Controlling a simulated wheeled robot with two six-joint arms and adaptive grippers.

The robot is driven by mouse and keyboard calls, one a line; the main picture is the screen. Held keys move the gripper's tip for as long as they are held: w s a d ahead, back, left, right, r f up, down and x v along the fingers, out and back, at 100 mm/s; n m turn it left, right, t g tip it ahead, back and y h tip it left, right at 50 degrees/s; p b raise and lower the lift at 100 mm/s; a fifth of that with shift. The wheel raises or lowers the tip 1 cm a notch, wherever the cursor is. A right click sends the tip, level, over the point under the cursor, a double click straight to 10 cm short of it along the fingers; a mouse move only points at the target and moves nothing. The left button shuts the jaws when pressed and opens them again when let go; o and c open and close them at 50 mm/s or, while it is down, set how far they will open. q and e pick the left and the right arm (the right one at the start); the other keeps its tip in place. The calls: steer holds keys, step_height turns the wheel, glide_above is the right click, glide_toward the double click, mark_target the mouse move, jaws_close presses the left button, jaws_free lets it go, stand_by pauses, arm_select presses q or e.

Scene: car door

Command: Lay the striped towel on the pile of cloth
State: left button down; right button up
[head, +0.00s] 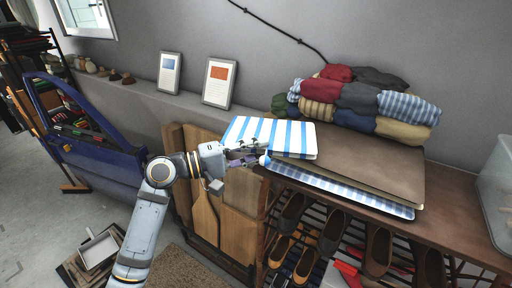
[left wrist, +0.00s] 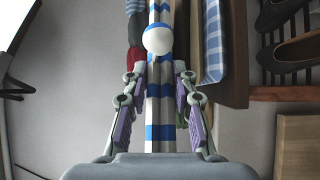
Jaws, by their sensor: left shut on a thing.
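The striped towel (head: 270,135), folded flat in white and blue, is at the left end of the bench top, over the corner of a brown folded sheet. I cannot tell whether it rests on it. My left gripper (head: 246,153) is shut on the towel's near edge. In the left wrist view the towel (left wrist: 160,110) runs between the fingers of the gripper (left wrist: 160,85). A white round thing (left wrist: 158,39) shows at the fingertips. The pile of cloth (head: 355,98), several rolled and folded pieces, lies behind and right of the towel. My right gripper is not in view.
The brown sheet (head: 365,165) lies on the wooden bench (head: 455,218), over a blue checked cloth (head: 350,196). Shoes (head: 332,230) stand on racks below. A clear bin (head: 496,185) is at right. Two frames (head: 218,83) and a blue car door (head: 95,155) are left.

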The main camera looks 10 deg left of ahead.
arm_select(q)
steer(key=shift+f, duration=0.15)
steer(key=c, duration=1.1)
jaws_free()
steer(key=shift+o, duration=0.2)
